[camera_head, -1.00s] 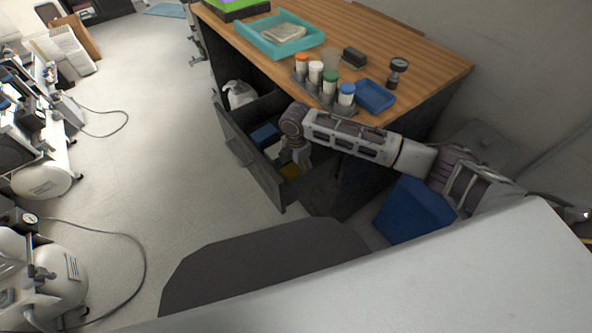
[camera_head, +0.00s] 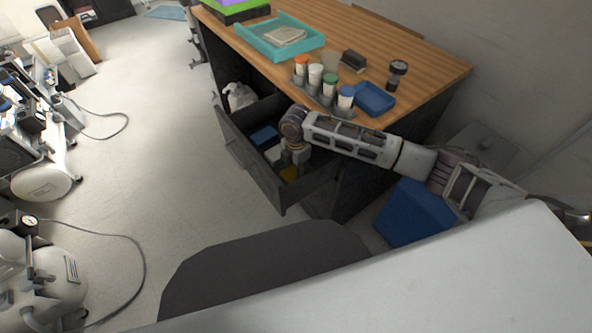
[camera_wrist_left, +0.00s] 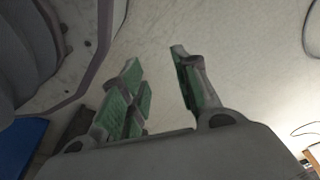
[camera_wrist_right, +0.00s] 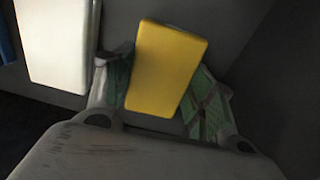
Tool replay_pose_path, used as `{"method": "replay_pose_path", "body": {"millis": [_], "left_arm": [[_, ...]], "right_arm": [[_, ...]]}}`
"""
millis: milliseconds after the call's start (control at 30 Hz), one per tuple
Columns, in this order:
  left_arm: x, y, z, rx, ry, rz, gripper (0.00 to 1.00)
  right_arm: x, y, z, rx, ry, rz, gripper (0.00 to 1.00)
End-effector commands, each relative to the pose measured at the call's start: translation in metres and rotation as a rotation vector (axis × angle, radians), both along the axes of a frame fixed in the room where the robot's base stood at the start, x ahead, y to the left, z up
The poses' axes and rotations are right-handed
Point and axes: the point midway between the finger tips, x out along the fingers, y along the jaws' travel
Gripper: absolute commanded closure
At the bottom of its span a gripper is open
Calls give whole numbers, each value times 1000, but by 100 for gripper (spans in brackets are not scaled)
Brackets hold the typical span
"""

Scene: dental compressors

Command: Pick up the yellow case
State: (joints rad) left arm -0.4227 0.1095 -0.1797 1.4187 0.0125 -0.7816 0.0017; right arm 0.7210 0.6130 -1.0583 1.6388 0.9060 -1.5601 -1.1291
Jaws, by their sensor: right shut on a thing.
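The yellow case (camera_wrist_right: 166,66) is between the fingers of my right gripper (camera_wrist_right: 160,92), which is shut on it. In the head view only a small part of the yellow case (camera_head: 289,173) shows inside the open drawer (camera_head: 250,160), below my right wrist. I cannot tell whether the case still touches the drawer floor. My left gripper (camera_wrist_left: 160,92) shows in its own wrist view with its green-padded fingers spread apart and nothing between them. It is not in the head view.
A white case (camera_wrist_right: 58,45) lies left of the yellow one, and a blue case (camera_head: 264,135) is farther along the drawer. The wooden desk top (camera_head: 420,65) above holds bottles, a blue tray (camera_head: 375,98) and a teal tray (camera_head: 262,48). A blue bin (camera_head: 412,212) stands beside the desk.

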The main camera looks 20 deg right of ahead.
Motion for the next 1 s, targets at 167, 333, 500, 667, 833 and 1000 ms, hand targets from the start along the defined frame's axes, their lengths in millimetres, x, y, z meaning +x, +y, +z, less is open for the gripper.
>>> {"method": "replay_pose_path", "body": {"millis": [167, 333, 500, 667, 833, 1000], "left_arm": [[2, 0, 1, -1, -10, 0, 69], [-2, 3, -5, 1, -14, 2, 69], [-8, 15, -19, 14, -18, 2, 69], [-17, 19, -28, 16, -22, 4, 69], [-23, 23, -36, 18, -26, 4, 69], [-27, 25, -39, 19, -29, 5, 69]], "right_arm": [[1, 0, 8, 1, -2, 0, 70], [1, 0, 23, 1, -3, 0, 70], [1, 0, 46, 1, -2, 1, 70], [1, 0, 69, 2, -4, 0, 70], [1, 0, 88, 2, -1, -1, 70], [1, 0, 98, 0, -1, -1, 70]]}}
